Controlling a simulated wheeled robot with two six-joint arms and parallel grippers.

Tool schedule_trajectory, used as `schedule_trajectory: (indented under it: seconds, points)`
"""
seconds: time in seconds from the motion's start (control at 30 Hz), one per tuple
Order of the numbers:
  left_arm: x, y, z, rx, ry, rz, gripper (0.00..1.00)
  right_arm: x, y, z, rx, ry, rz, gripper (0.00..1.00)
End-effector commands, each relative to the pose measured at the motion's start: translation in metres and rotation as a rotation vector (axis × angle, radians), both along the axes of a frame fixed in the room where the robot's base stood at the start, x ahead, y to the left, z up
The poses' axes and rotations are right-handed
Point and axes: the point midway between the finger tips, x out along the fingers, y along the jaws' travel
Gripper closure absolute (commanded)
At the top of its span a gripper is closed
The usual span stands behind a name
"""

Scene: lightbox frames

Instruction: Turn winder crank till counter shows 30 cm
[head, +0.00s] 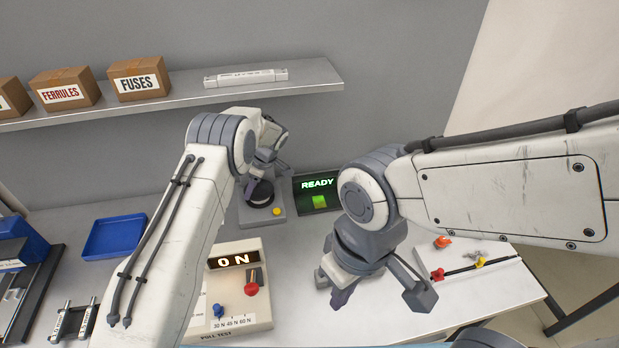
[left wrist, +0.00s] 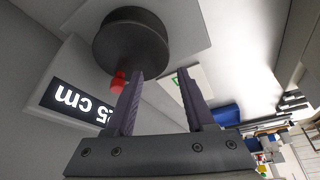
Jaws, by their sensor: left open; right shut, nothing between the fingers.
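The winder shows in the left wrist view as a black round drum (left wrist: 130,42) with a small red knob (left wrist: 118,82) beside it. Its counter (left wrist: 75,103) appears upside down and reads a 5 before "cm"; any digit ahead of the 5 is partly hidden by a finger. My left gripper (left wrist: 157,72) is open and empty, with one fingertip close to the red knob; I cannot tell if they touch. In the head view my left arm hides most of this area. My right gripper (head: 342,296) is shut and empty above the bench.
A grey base with a black round part (head: 260,193) stands beside a READY screen (head: 318,188). A pull test box (head: 255,300) reads 0 N. A blue tray (head: 113,236) lies left. Small coloured parts (head: 470,266) lie right. A shelf (head: 310,76) with boxes hangs behind.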

Motion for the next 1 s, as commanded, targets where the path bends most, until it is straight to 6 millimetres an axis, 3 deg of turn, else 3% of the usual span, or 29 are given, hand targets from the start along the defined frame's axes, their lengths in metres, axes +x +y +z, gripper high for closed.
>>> schedule_trajectory:
  seconds: [0.37,0.93,1.0]
  points:
    - [-0.005,-0.026,0.045,-0.003,-0.004,0.016,0.46,0.0,0.0,-0.027,-0.001,0.001,0.0,1.0]
    - [-0.031,-0.14,0.042,-0.003,-0.002,0.012,0.46,0.0,0.0,-0.066,0.0,0.0,0.0,1.0]
    - [-0.04,-0.143,0.06,-0.014,0.021,-0.046,0.46,0.0,0.0,-0.061,0.0,0.0,0.0,1.0]
